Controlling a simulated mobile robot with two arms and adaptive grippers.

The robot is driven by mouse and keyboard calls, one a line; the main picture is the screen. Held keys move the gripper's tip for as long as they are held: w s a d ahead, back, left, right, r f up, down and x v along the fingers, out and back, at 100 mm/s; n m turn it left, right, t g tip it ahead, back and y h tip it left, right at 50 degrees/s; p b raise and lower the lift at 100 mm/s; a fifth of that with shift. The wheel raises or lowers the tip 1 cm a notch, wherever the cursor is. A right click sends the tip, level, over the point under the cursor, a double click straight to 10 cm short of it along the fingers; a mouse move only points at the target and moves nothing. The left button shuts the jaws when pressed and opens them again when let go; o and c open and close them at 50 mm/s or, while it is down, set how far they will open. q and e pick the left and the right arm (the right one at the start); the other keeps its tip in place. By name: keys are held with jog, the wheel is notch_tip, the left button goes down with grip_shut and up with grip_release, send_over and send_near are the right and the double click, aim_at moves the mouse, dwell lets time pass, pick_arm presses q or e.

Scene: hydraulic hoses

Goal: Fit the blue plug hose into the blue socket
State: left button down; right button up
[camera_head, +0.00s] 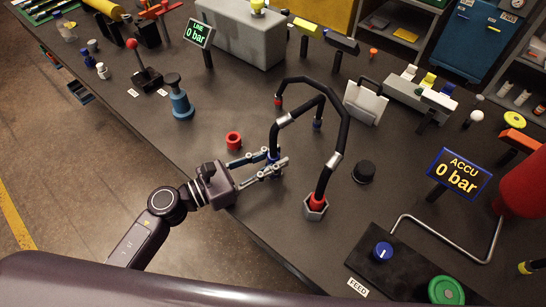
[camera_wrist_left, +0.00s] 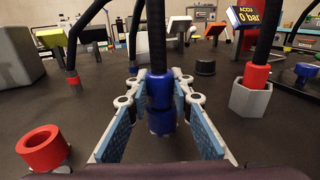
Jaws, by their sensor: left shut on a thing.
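The black hose with a blue plug (camera_wrist_left: 158,92) hangs down between my left gripper's fingers (camera_wrist_left: 155,100). In the head view my left gripper (camera_head: 268,169) is shut on this blue plug (camera_head: 274,155), and the plug looks upright. The hose rises past a silver band (camera_head: 282,121) and arches back to a blue end (camera_head: 318,123). I cannot make out a separate blue socket. Blue also shows low between the fingers, but I cannot tell whether it is plug or socket. My right gripper is not in view.
A red ring (camera_head: 234,141) stands left of my gripper. To the right, another hose's red plug (camera_head: 317,200) sits in a grey hexagonal socket (camera_head: 316,212). A black knob (camera_head: 363,171) and the ACCU display (camera_head: 458,175) stand further right. The hose arches overhead.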

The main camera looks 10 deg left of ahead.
pick_arm(q)
jog(key=shift+f, duration=0.2)
jog(key=c, duration=1.6)
grip_release()
jog(key=v, duration=1.2)
jog(key=shift+r, duration=0.1)
